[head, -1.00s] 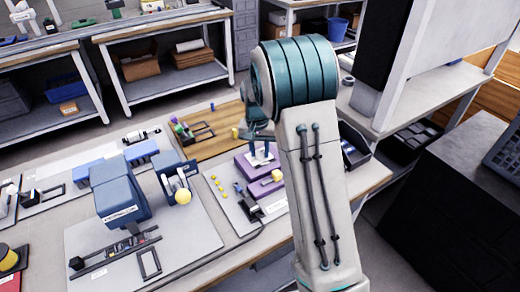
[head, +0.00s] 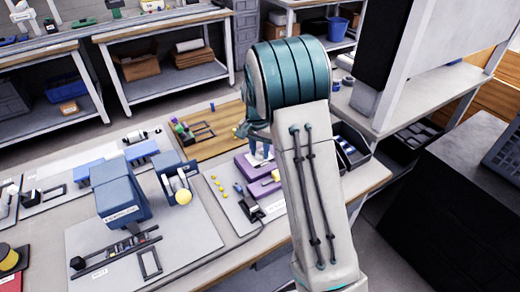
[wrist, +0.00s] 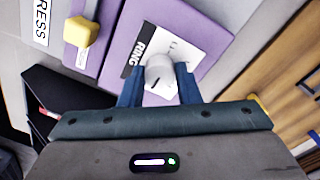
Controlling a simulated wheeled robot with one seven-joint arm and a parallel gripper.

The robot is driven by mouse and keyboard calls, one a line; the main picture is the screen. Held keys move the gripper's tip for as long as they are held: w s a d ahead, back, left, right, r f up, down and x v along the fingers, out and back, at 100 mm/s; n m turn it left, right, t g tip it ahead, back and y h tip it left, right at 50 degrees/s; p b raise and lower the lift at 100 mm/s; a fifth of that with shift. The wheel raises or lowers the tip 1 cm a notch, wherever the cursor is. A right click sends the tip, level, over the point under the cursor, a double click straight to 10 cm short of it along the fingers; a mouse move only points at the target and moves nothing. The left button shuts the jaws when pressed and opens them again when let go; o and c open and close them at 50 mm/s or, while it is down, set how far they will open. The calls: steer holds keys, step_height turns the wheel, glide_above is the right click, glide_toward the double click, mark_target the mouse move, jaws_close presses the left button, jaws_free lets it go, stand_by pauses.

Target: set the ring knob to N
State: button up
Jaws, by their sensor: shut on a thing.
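The ring knob (wrist: 160,77) is a pale grey cylinder with a dark pointer line, on a purple box (wrist: 208,30) beside a black label reading "RING". A white scale plate lies by the knob, but its letters are too small to read. My gripper (wrist: 158,88) is shut on the knob, with one blue finger on each side in the wrist view. In the head view my gripper (head: 259,153) is over the purple box (head: 243,163), and my arm hides part of this area. Which letter the pointer marks cannot be told.
A yellow knob (wrist: 80,32) sits on another purple box near a plate reading "PRESS". A blue machine (head: 120,190) and a round yellow piece (head: 183,197) stand to the left on the bench. A black bin (head: 352,148) is right of my arm.

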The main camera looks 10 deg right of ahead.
mark_target(258, 152)
steer(key=shift+w+r, duration=0.1)
steer(key=o, duration=1)
steer(key=r, duration=1.3)
steer(key=shift+w+a+r, duration=0.15)
steer(key=shift+a+r, duration=0.15)
steer(key=shift+r, duration=0.1)
